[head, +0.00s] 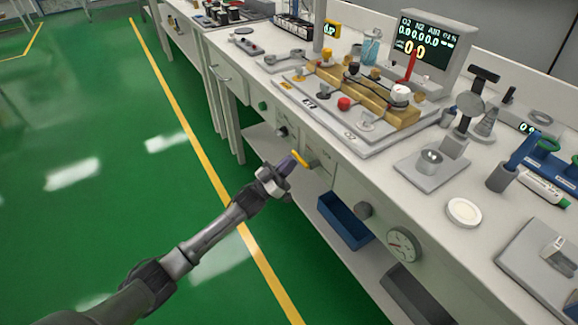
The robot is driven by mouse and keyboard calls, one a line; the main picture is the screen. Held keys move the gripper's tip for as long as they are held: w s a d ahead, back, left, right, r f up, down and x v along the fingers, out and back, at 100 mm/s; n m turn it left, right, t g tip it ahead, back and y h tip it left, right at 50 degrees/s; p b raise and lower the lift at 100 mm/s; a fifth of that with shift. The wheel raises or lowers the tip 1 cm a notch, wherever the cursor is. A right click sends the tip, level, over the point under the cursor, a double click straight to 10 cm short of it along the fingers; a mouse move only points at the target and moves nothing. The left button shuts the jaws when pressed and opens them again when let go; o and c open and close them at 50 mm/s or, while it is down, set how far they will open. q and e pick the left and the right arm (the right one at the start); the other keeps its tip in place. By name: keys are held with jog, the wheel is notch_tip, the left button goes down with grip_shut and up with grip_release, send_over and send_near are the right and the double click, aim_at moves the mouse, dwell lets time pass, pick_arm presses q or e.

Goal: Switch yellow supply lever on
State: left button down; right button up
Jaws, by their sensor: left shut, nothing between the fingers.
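The yellow supply lever (301,158) shows as a small yellow bar at the front face of the workbench, below the worktop edge. My left gripper (288,164) is shut and empty, with its fingertips right at the lever's left side. I cannot tell whether they touch it. My right gripper is not in view.
A blue bin (344,220) sits on the lower shelf. A monitor (425,50) and a tray with a brass manifold (365,92) stand on top. The green floor at left is clear.

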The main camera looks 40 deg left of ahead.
aim_at(293, 151)
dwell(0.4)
pick_arm(q)
jog(key=shift+a+r+m+g+h+p, duration=0.1)
jog(key=shift+r+m+g+h+p, duration=0.3)
jog(key=shift+m+h, duration=0.65)
jog(key=d+r+m+g+h+p, duration=0.1)
jog(key=r+m+g+p, duration=0.1)
jog(key=m, duration=0.4)
jog(key=r+m+g+h+p, duration=0.2)
jog(key=m+g+p, duration=0.2)
jog(key=m, duration=0.3)
jog(key=d+r+m+g+h+p, duration=0.1)
jog(key=r+m+g+h+p, duration=0.1)
jog(key=m, duration=0.5)
jog(key=shift+s+d+g+p, duration=0.2)
jog(key=shift+g+p, duration=0.25)
jog(key=shift+g, duration=0.2)
jog(key=shift+s+d+g+p, duration=0.15)
jog(key=shift+g+p, duration=0.25)
jog(key=shift+g, duration=0.25)
jog(key=shift+a, duration=0.15)
